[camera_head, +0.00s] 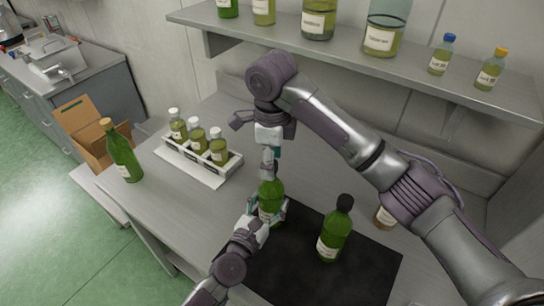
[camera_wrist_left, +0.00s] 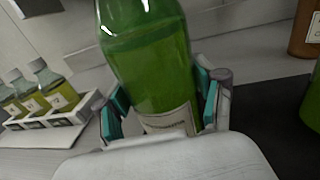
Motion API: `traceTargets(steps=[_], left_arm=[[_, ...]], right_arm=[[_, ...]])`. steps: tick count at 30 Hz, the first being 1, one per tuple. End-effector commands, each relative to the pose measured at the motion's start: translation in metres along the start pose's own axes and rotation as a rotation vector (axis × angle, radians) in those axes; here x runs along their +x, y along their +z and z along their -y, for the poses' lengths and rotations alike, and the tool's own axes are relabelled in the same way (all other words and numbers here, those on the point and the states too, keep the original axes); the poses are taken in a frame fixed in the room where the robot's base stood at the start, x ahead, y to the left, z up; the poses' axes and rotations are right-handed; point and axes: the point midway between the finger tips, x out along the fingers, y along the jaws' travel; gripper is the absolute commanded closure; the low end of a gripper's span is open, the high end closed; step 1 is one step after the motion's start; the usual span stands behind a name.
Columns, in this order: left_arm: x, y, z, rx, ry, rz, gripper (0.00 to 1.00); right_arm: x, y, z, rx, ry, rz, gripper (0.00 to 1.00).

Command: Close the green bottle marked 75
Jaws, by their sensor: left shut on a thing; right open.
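A green glass bottle (camera_head: 270,188) stands upright at the left edge of the black mat (camera_head: 352,276). My left gripper (camera_head: 268,214) is shut around its lower body; in the left wrist view the bottle (camera_wrist_left: 150,70) sits between the teal pads, with a pale label whose number I cannot read. My right gripper (camera_head: 270,153) is open and points down directly above this bottle's neck. The bottle's mouth is hidden, and I cannot tell whether a cap is there or between the right fingers. A second green bottle (camera_head: 334,232) with a black cap stands on the mat.
A white rack (camera_head: 200,163) with three small bottles stands behind left. A green bottle with a tan top (camera_head: 122,155) is near the left edge. A brown bottle (camera_head: 385,216) is partly behind my right arm. A shelf (camera_head: 350,62) with several bottles hangs above.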

Motion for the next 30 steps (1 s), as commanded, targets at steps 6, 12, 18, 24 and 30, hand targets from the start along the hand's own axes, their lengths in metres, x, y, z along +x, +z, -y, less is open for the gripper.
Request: traceTargets(steps=[6,12,18,24,30], left_arm=[[0.000,0.000,0.000,0.000,0.000,0.000,1.00],[0.000,0.000,0.000,-0.001,0.000,0.000,1.00],[0.000,0.000,0.000,-0.001,0.000,0.000,1.00],[0.000,0.000,0.000,-0.001,0.000,0.000,1.00],[0.000,0.000,0.000,-0.001,0.000,0.000,1.00]], right_arm=[[-0.021,0.000,0.002,0.000,-0.005,0.001,0.38],[-0.064,0.000,0.002,0.002,-0.007,0.000,0.38],[-0.101,0.000,0.002,0.003,-0.005,-0.001,0.38],[-0.118,0.000,0.001,0.002,-0.002,0.000,0.38],[-0.120,0.000,0.001,0.001,0.000,0.000,0.38]])
